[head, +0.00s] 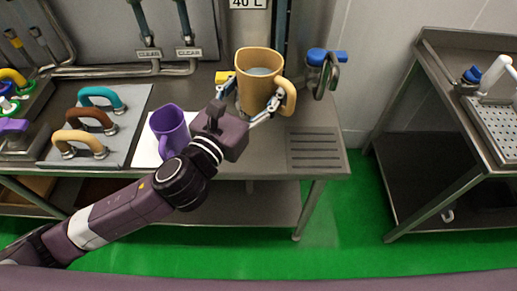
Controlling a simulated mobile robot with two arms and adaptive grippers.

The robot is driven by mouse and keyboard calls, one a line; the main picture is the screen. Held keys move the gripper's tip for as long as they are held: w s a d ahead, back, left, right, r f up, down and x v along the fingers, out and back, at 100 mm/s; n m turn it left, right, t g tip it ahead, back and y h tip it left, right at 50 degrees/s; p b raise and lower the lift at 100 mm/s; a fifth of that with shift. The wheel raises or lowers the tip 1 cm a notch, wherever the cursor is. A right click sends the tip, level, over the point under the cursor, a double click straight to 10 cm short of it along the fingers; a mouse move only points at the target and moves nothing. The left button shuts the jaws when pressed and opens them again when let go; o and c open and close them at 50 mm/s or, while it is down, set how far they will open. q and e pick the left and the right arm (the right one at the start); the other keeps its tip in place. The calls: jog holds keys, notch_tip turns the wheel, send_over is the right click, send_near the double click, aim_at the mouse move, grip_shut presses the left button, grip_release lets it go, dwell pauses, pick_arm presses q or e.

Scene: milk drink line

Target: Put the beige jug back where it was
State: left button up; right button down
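The beige jug (257,90) is upright near the back of the steel table, with greyish liquid visible inside and its handle to the right. My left gripper (250,103) has a finger on each side of the jug's lower body and appears shut on it. The gripper hides part of the jug's base, so I cannot tell whether it touches the table. A purple jug (169,131) stands on a white sheet (148,151) left of my gripper. My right gripper is not in view.
Teal (101,97), brown (92,117) and beige (80,141) handles stand on a grey panel (128,126) at left. A slotted drain area (315,148) at the table's right end is clear.

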pick_arm(q)
jog(key=shift+f+b, duration=2.85)
jog(key=shift+f, duration=6.85)
jog(key=shift+f, duration=0.15)
jog(key=o, duration=1.6)
jog(key=shift+f, duration=0.1)
jog(key=shift+o, duration=0.5)
jog(key=b+v, duration=0.3)
jog(key=v, duration=0.9)
